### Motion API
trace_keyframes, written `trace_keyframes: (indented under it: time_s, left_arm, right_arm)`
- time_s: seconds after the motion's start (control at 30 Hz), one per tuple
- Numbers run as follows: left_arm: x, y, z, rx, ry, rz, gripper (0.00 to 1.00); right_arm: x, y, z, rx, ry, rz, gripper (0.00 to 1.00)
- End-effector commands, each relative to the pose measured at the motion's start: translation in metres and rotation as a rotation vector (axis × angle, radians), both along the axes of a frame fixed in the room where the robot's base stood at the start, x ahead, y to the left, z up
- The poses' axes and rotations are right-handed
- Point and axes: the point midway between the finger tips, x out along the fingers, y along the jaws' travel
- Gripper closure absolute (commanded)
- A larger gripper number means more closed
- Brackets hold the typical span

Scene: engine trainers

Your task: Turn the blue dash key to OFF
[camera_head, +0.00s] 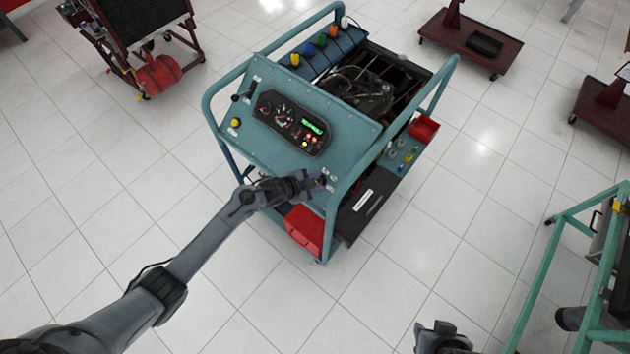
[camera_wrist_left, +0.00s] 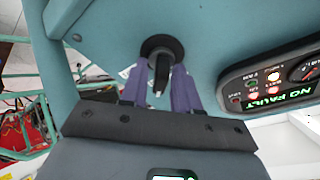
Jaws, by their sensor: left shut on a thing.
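The dash key (camera_wrist_left: 159,84) sits in a round black switch (camera_wrist_left: 161,47) on the teal dash panel (camera_head: 262,155) of the engine trainer. The key looks dark with a small white mark; I cannot make out blue on it. My left gripper (camera_head: 321,182) is at the panel's lower right corner and hides the key in the head view. In the left wrist view its two purple fingers (camera_wrist_left: 160,88) stand on both sides of the key, shut on it. My right gripper (camera_head: 440,335) is partly in view at the bottom edge, away from the trainer; its jaw opening is unclear.
A gauge cluster (camera_head: 292,122) with a lit green display is on the panel; it reads NO FAULT in the left wrist view (camera_wrist_left: 279,97). Teal frame tubes (camera_head: 352,150) run close to my left gripper. A red bin (camera_head: 304,230) hangs below. The tiled floor in front is clear.

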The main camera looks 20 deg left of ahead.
Motion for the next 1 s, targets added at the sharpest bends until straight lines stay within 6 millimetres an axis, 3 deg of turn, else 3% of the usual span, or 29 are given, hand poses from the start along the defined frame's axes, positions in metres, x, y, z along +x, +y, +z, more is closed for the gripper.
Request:
trace_keyframes:
  time_s: [0.37, 1.0]
  left_arm:
    - [0.0, 0.0, 0.002, -0.093, 0.033, 0.111, 1.0]
    - [0.001, 0.0, 0.002, -0.414, 0.141, 0.49, 1.0]
  right_arm:
    - [0.0, 0.001, 0.012, 0.005, 0.0, -0.004, 0.63]
    - [0.0, 0.002, 0.041, 0.009, 0.0, -0.006, 0.63]
